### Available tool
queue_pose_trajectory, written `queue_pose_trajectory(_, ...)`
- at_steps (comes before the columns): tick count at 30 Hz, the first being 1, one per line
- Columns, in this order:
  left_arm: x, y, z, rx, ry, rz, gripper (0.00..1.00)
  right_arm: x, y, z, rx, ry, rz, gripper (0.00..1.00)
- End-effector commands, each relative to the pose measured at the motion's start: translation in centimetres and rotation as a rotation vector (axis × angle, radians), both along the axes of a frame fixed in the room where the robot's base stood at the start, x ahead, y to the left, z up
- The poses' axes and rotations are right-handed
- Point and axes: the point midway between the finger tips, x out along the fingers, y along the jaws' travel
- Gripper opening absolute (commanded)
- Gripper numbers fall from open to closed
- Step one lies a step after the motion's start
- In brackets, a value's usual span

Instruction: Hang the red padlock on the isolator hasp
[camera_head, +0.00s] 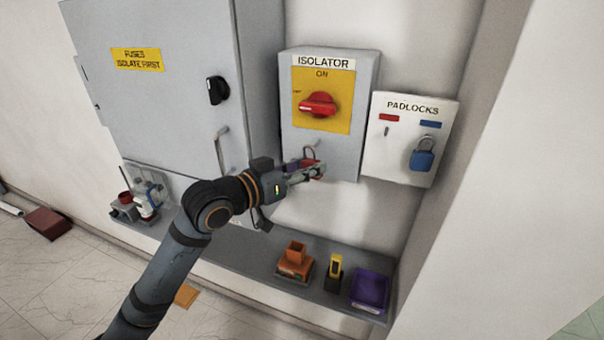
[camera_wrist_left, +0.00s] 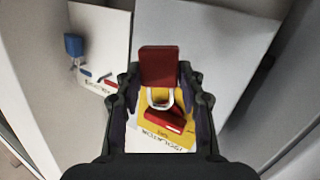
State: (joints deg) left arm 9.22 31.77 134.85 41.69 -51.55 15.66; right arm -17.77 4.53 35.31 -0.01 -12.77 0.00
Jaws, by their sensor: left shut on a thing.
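My left gripper (camera_head: 313,170) is shut on the red padlock (camera_head: 319,172) at the lower front of the grey isolator box (camera_head: 318,133). In the left wrist view the padlock (camera_wrist_left: 158,66) sits between the fingers of the left gripper (camera_wrist_left: 160,92), its pale shackle (camera_wrist_left: 160,102) pointing toward the isolator's yellow plate (camera_wrist_left: 182,103). The hasp cannot be made out; the gripper and padlock cover that area, so I cannot tell whether the shackle touches it. The red isolator handle (camera_head: 318,105) lies roughly horizontal on the yellow plate. My right gripper is not in view.
The padlock board (camera_head: 405,150) is right of the isolator, with a blue padlock (camera_head: 422,155) hanging and an empty peg under the red label. The grey fuse cabinet (camera_head: 165,85) stands left. The shelf below holds an orange holder (camera_head: 295,262), a yellow-black item (camera_head: 335,268) and a purple bin (camera_head: 370,290).

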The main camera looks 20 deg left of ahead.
Motion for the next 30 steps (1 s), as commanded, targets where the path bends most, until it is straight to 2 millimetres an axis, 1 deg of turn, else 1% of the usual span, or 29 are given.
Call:
queue_pose_trajectory(10,2.5,-0.1,-0.2,-0.002,-0.001,0.002,0.05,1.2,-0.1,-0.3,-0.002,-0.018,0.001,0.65)
queue_pose_trajectory(18,4.3,-0.2,-0.5,-0.001,0.000,0.000,0.04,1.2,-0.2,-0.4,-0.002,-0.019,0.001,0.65)
queue_pose_trajectory(24,5.1,-0.2,-1.0,0.000,0.000,0.000,0.04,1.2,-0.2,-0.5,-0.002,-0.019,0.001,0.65)
queue_pose_trajectory(30,5.3,-0.2,-1.2,0.000,0.000,0.000,0.04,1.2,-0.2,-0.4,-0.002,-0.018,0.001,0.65)
